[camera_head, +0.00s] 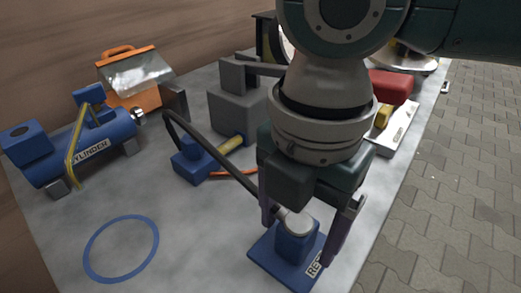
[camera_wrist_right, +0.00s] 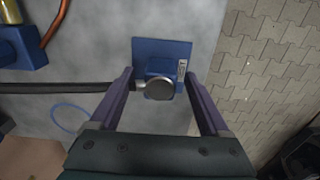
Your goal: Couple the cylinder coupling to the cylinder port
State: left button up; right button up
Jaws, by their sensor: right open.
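The cylinder coupling is a grey metal round end (camera_head: 297,222) on a black hose (camera_head: 225,163). It sits on a blue stand (camera_head: 262,254) whose label is partly hidden. In the wrist view the coupling (camera_wrist_right: 159,89) shows its round face between the fingers. My right gripper (camera_head: 304,228) is open around the coupling, with a finger on each side and visible gaps in the wrist view (camera_wrist_right: 158,76). The blue cylinder (camera_head: 50,158), labelled CYLINDER, lies at the left. A silvery fitting (camera_head: 139,113), likely the cylinder port, is at its right end. My left gripper is not in view.
A blue block (camera_head: 190,168) with a yellow handle stands mid-table, near a grey block (camera_head: 233,112). An orange box (camera_head: 135,80) stands behind the cylinder. A red part (camera_head: 390,87) is at the far right. A blue ring (camera_head: 121,248) marks clear tabletop at the front left.

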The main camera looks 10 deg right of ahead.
aim_at(298, 223)
jog(key=shift+c, duration=0.2)
grip_shut()
dwell(0.5)
jog(key=shift+r, duration=0.15)
jog(key=shift+r, duration=0.55)
notch_tip(298, 223, up, 19)
jog(key=p, duration=0.5)
jog(key=shift+f, duration=0.15)
jog(key=shift+p, duration=0.3)
